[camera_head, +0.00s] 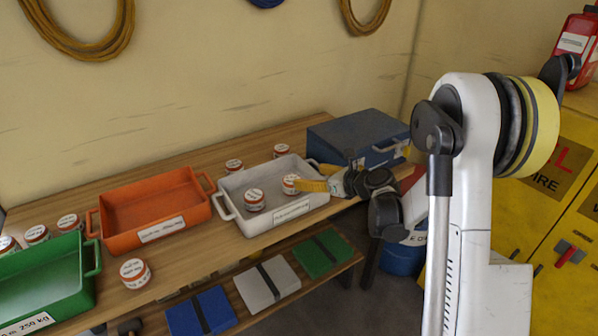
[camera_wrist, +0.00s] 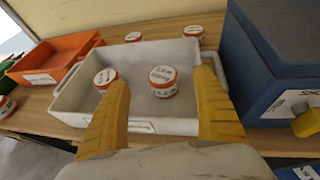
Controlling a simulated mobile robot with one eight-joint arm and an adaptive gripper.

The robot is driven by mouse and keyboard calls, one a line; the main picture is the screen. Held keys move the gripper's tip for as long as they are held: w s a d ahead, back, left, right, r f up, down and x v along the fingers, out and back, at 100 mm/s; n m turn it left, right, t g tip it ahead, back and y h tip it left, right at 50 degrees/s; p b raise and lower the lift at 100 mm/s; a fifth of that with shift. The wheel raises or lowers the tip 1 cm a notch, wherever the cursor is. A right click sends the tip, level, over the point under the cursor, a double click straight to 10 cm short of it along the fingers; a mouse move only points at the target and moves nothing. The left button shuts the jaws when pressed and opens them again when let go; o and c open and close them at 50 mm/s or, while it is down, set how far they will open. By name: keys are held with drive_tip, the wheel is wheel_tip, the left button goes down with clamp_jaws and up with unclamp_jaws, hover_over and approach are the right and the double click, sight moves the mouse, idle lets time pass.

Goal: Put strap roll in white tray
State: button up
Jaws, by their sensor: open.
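The white tray (camera_head: 299,209) stands on the wooden shelf; it also shows in the wrist view (camera_wrist: 70,96). Two white strap rolls with red-orange bands are inside it: one towards the left (camera_head: 254,204) and one further right (camera_head: 290,186). In the wrist view these are the left roll (camera_wrist: 105,78) and the nearer-centre roll (camera_wrist: 163,83). My gripper (camera_head: 309,184) is open at the tray's right side, its yellow fingers (camera_wrist: 165,78) spread on either side of the right roll in the picture. I cannot tell whether they touch it.
An orange tray (camera_head: 190,224) and a green tray (camera_head: 82,262) stand to the left. A blue box (camera_head: 345,141) is right of the white tray. More rolls stand behind the tray (camera_head: 234,165) and in front of the orange tray (camera_head: 135,274).

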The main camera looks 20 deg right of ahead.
drive_tip(key=s+a+r+n+g+h, duration=0.1)
drive_tip(key=s+a+r+n+g, duration=0.15)
drive_tip(key=s+r+n, duration=0.45)
drive_tip(key=s+a+r+n+g+h, duration=0.1)
drive_tip(key=s+a+r+n+h, duration=0.15)
drive_tip(key=s+n, duration=0.65)
drive_tip(key=s+n+g+h, duration=0.1)
drive_tip(key=s+n+h, duration=0.2)
drive_tip(key=s+n, duration=1.1)
drive_tip(key=s, duration=0.5)
drive_tip(key=shift+d, duration=0.35)
